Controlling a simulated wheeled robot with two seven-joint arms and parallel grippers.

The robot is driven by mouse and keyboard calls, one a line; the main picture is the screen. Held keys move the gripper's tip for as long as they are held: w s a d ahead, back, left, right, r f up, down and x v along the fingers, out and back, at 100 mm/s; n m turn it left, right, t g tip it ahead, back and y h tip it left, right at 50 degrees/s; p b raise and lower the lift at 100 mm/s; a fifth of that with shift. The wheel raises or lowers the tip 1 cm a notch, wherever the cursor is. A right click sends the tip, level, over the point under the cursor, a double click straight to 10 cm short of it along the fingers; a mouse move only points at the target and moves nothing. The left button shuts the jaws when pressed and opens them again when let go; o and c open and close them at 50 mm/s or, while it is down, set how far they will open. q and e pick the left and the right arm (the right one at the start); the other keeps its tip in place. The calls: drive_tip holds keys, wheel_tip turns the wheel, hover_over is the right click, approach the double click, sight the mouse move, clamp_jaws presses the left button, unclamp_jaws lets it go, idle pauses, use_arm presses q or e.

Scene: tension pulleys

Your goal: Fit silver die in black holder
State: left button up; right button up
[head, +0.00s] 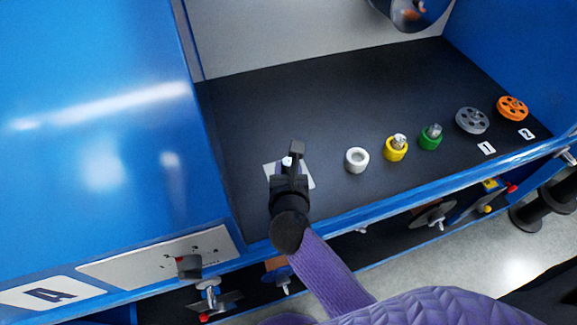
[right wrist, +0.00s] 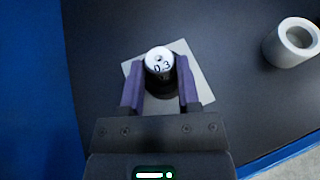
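The silver die (right wrist: 158,62), with a "0.3" mark on its top, stands upright between my right gripper's purple fingers in the right wrist view. A black holder (right wrist: 162,90) shows directly under it; the fingers partly hide it, and how deep the die sits cannot be told. My right gripper (right wrist: 161,75) straddles the die with a finger close on each side; whether they press on it is unclear. In the head view my right gripper (head: 290,160) points down over the white card and hides most of the die and holder. My left gripper is not in view.
A white card (head: 304,178) lies under the holder. To its right stand an empty white holder (head: 357,160), a yellow holder (head: 396,153) and a green holder (head: 429,140) with silver pieces, then grey (head: 472,120) and orange (head: 512,108) pulleys. A blue wall (head: 200,130) rises at left.

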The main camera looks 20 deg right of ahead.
drive_tip(key=o, duration=0.3)
drive_tip(key=shift+o, duration=0.2)
wheel_tip(320, 180, up, 10)
drive_tip(key=p, duration=0.5)
